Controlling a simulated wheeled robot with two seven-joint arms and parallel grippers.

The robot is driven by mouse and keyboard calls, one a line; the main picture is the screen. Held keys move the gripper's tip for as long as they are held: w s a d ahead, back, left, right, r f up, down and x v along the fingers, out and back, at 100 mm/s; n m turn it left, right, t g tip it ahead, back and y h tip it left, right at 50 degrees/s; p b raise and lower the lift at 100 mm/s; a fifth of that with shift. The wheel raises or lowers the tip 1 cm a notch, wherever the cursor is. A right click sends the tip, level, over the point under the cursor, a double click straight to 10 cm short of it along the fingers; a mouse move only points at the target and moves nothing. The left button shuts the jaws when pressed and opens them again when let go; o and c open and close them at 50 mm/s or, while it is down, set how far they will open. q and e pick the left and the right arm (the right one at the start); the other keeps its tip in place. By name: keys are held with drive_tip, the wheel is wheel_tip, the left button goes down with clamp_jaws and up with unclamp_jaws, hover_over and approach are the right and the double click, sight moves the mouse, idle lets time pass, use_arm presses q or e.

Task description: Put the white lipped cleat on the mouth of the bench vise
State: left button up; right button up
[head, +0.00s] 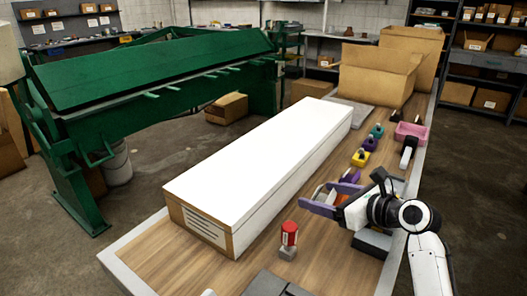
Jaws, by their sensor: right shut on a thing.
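My right gripper (322,199) reaches in from the right, low over the bench beside the long white box. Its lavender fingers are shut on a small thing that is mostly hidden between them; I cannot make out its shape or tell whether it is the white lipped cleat. A dark grey block-like thing (371,243) lies under my right wrist, partly covered; I cannot tell whether it is part of the bench vise. A white and black piece (407,154) stands at the bench's right side. My left gripper is not in view.
The long white-topped box (265,150) fills the bench's middle. A red cylinder on a grey base (289,240) stands in front. Coloured blocks (361,158) line the right, near a pink tray (410,132). Open cardboard boxes (378,75) stand behind. Bare wood (330,264) lies at front.

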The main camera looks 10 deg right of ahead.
drive_tip(key=s+a+r+n+g+y, duration=0.2)
drive_tip(key=s+a+n, duration=0.1)
drive_tip(key=s, duration=0.7)
drive_tip(key=s+a+r+n+g+y, duration=0.2)
drive_tip(key=s+a, duration=0.3)
drive_tip(key=s, duration=0.5)
drive_tip(key=shift+a+n+g+y, duration=0.15)
drive_tip(key=shift+n+g+y, duration=0.35)
drive_tip(key=shift+n+y, duration=0.25)
